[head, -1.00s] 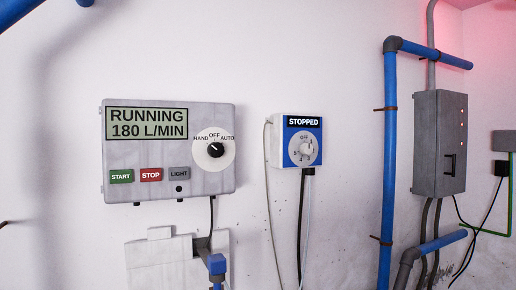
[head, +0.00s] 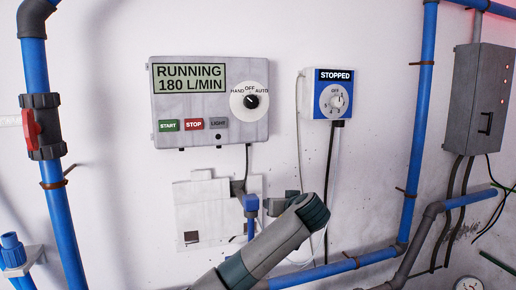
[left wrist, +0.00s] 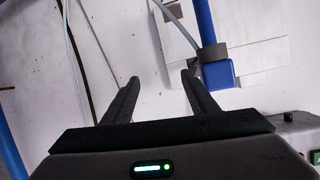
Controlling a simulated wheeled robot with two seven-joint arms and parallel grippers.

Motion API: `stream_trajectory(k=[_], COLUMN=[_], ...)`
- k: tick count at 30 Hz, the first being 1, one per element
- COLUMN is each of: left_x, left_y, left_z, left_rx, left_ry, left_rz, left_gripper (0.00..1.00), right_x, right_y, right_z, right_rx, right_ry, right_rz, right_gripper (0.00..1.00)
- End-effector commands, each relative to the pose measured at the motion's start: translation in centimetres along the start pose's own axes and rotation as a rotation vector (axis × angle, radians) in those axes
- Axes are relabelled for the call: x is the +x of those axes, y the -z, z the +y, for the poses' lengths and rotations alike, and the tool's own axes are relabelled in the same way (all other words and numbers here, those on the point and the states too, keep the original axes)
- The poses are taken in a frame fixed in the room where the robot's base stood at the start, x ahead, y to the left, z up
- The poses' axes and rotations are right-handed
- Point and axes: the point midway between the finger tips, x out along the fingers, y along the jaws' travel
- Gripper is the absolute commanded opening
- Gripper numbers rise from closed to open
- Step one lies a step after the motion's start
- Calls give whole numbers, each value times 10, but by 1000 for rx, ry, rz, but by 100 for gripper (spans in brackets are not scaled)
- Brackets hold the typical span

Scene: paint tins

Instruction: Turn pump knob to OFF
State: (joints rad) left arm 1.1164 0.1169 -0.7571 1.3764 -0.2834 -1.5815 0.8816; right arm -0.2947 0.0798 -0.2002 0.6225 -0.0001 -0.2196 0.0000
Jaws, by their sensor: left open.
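The pump panel (head: 210,100) hangs on the wall in the head view, its display reading RUNNING 180 L/MIN. Its round black knob (head: 251,101) sits on a white dial marked HAND, OFF and AUTO; the pointer is too small to read surely. Nothing touches the knob. My left arm rises from the bottom, and its gripper, partly hidden by the arm, is below the panel. In the left wrist view my left gripper (left wrist: 160,78) is open, with nothing between its fingers. A panel corner with a green button (left wrist: 315,157) shows at lower right. My right gripper is out of view.
A smaller STOPPED box (head: 333,94) with its own dial hangs right of the panel. START (head: 169,125), STOP (head: 194,124) and LIGHT (head: 218,122) buttons sit left of and below the knob. Blue pipes (head: 415,140) and a grey cabinet (head: 481,98) stand at right.

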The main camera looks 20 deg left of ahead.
Motion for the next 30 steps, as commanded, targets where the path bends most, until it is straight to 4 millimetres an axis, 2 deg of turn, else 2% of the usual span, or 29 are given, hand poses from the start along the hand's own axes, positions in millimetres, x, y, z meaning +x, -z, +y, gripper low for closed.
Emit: stream_trajectory(k=[1,5,6,9,12,15,18,30], left_x=[-20,-75,-94,-139,-175,-198,-210,-211], left_y=[37,115,138,184,216,233,241,243], left_z=[-4,-20,-26,-41,-54,-64,-68,-69], left_rx=[-36,-141,-178,-263,-333,-380,-405,-409], left_ry=[12,51,62,87,103,113,117,119], left_rz=[45,149,182,257,314,349,367,369], left_gripper=[53,53,53,53,53,53,53,53], right_x=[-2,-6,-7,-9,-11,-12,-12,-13], right_y=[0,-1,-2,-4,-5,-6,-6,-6], right_z=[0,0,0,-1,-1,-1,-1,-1], right_rx=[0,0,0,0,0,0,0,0], right_ry=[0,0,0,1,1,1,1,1], right_rz=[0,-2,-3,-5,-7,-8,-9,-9], right_gripper=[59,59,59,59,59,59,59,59])
